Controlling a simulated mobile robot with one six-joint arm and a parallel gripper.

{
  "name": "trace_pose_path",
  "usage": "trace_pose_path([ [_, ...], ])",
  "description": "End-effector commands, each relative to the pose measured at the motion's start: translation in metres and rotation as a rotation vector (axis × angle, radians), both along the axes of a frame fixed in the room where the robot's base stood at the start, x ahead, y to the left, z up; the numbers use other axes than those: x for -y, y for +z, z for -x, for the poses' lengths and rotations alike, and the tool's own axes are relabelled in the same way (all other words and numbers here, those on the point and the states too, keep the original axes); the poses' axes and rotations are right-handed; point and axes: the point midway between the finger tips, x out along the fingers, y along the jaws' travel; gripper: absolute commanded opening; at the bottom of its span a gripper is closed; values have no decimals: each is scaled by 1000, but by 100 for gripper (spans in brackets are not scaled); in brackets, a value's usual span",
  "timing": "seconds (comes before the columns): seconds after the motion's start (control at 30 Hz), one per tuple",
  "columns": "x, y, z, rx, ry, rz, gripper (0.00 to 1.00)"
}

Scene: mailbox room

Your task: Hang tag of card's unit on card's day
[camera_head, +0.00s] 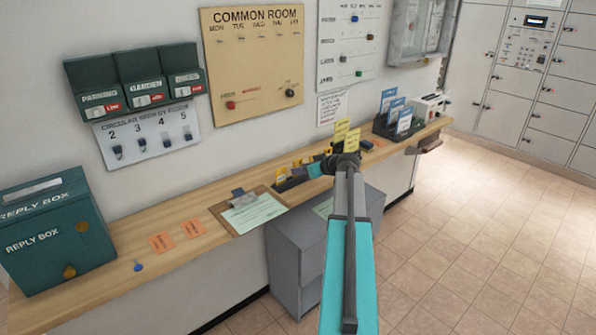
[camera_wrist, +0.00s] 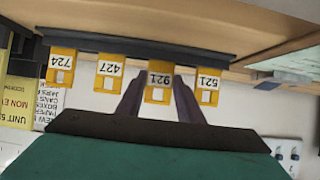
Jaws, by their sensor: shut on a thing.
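In the wrist view my gripper (camera_wrist: 160,84) is shut on a yellow tag (camera_wrist: 157,95), with one finger at each side of it. Its small number seems to read 921, and its top is still at the dark rack rail (camera_wrist: 140,46). Other yellow tags hang beside it: one reading 724 (camera_wrist: 60,66) and one 427 (camera_wrist: 109,70) to its left, and one 521 (camera_wrist: 208,86) to its right. A yellow card (camera_wrist: 18,100) at the left edge shows "UNIT 5" and "MON", partly cut off. In the head view the COMMON ROOM board (camera_head: 255,70) has a row of weekday hooks.
The wooden counter (camera_head: 200,235) carries a reply box (camera_head: 55,230), a clipboard (camera_head: 250,212), orange slips (camera_head: 160,242) and a rack of blue cards (camera_head: 400,115). Yellow cards (camera_head: 345,133) stand behind my gripper. A grey cabinet (camera_head: 295,250) stands below the counter. The floor at right is clear.

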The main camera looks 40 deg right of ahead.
Motion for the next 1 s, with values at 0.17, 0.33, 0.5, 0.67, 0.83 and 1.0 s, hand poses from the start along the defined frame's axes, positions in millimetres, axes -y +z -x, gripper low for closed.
trace_pose_path([
  [0.17,0,4,0,0,0,0,14],
  [0.33,0,7,0,0,0,0,14],
  [0.5,0,11,0,0,0,0,14],
  [0.67,0,14,0,0,0,0,14],
  [0.83,0,17,0,-1,0,0,14],
  [1.0,0,20,0,-1,0,0,14],
])
